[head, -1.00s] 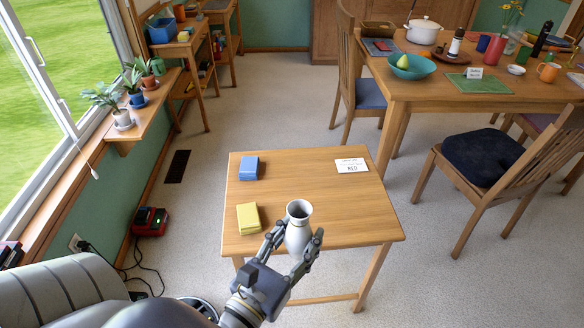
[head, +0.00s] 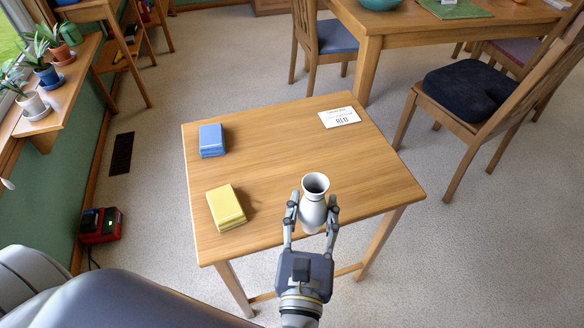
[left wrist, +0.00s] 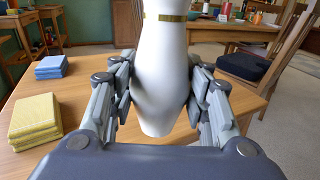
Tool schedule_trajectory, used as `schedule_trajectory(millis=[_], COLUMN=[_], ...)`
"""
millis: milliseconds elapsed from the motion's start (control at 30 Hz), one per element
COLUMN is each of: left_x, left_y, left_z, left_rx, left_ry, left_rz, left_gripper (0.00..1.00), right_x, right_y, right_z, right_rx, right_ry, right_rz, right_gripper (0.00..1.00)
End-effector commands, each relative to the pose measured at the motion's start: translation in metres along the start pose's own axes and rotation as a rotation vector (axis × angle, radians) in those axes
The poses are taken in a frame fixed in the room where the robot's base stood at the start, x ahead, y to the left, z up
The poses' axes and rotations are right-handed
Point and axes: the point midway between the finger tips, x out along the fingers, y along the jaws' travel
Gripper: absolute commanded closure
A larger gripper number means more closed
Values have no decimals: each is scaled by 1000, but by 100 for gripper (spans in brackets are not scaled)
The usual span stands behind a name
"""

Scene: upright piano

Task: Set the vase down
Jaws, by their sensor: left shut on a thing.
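The white vase (head: 313,203) is held upright between the fingers of my left gripper (head: 312,215), over the near edge of the small wooden table (head: 283,142). In the left wrist view the vase (left wrist: 162,70) shows a gold band near its neck, and both fingers of the gripper (left wrist: 163,95) press on its sides. Its base appears to be above the tabletop, though the exact gap is hard to tell. My right gripper is not in view.
On the small table are a blue stack (head: 212,140), a yellow stack (head: 226,207) and a white card (head: 339,117) reading RED. The table's middle is clear. A chair with a dark cushion (head: 470,95) stands to the right, and a larger table (head: 420,30) behind.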

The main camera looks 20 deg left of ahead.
Motion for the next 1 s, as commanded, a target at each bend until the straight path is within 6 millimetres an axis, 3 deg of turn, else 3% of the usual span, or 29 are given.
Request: schedule_trajectory(millis=[167,267,700,833,1000], left_x=[0,12,116,136,145], left_y=[-10,-6,39,48,52], left_z=[-6,-6,-15,-18,-20], left_rx=[-1,-1,1,0,-1], left_ry=[-6,-10,-10,-9,-6], left_rz=[10,11,10,9,9], left_gripper=[84,84,84,84,84], right_x=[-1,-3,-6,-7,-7], right_y=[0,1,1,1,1], right_z=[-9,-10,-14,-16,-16], right_rx=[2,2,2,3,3], right_ry=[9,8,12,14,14], right_rz=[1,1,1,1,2], right_gripper=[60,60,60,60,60])
